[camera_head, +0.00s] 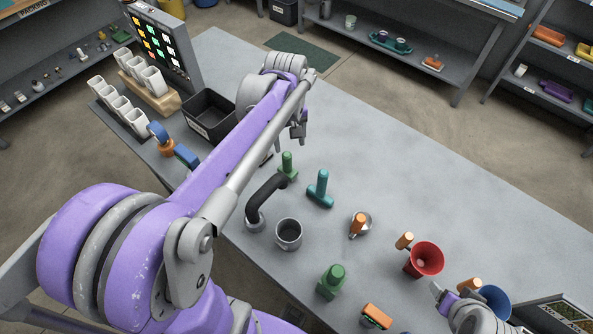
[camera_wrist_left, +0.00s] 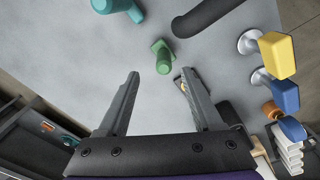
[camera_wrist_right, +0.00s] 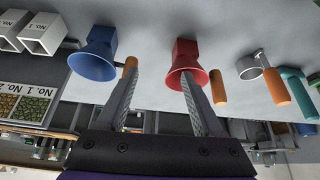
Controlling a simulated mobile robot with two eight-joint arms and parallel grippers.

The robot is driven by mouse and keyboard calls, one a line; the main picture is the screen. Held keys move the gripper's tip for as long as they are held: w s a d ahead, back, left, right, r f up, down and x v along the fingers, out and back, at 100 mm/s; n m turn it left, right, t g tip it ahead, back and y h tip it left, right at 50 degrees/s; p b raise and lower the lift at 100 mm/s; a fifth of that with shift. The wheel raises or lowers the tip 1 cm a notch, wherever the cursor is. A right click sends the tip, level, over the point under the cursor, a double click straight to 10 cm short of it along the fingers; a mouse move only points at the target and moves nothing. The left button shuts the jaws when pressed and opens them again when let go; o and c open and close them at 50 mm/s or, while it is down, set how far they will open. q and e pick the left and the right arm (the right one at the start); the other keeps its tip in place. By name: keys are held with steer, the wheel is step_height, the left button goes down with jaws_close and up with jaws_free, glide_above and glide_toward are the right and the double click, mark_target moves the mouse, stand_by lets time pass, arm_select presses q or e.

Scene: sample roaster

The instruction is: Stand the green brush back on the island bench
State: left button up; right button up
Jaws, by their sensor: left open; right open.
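The green brush (camera_head: 287,165) stands on the grey island bench (camera_head: 430,185), handle up, beside the black bent pipe. In the left wrist view the brush (camera_wrist_left: 163,60) shows just beyond the fingertips. My left gripper (camera_head: 299,132) is open and empty, above the bench and apart from the brush; its fingers also show in the left wrist view (camera_wrist_left: 160,74). My right gripper (camera_head: 446,297) is open at the lower right, near the red funnel and blue funnel; its fingers show in the right wrist view (camera_wrist_right: 158,80). It holds nothing visible.
A teal T-shaped tool (camera_head: 320,189) and the black pipe (camera_head: 266,196) stand close to the brush. A metal cup (camera_head: 288,234), another green tool (camera_head: 331,281) and the red funnel (camera_head: 424,259) are nearer. A black bin (camera_head: 208,117) stands left. The bench's far right is clear.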

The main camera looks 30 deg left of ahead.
arm_select(q)
steer(key=s+d+f+m+t, duration=0.4)
steer(key=s+d+m+t, duration=0.1)
steer(key=s+d+m, duration=0.5)
steer(key=s+d, duration=0.2)
steer(key=d, duration=0.1)
steer(key=shift+m, duration=0.3)
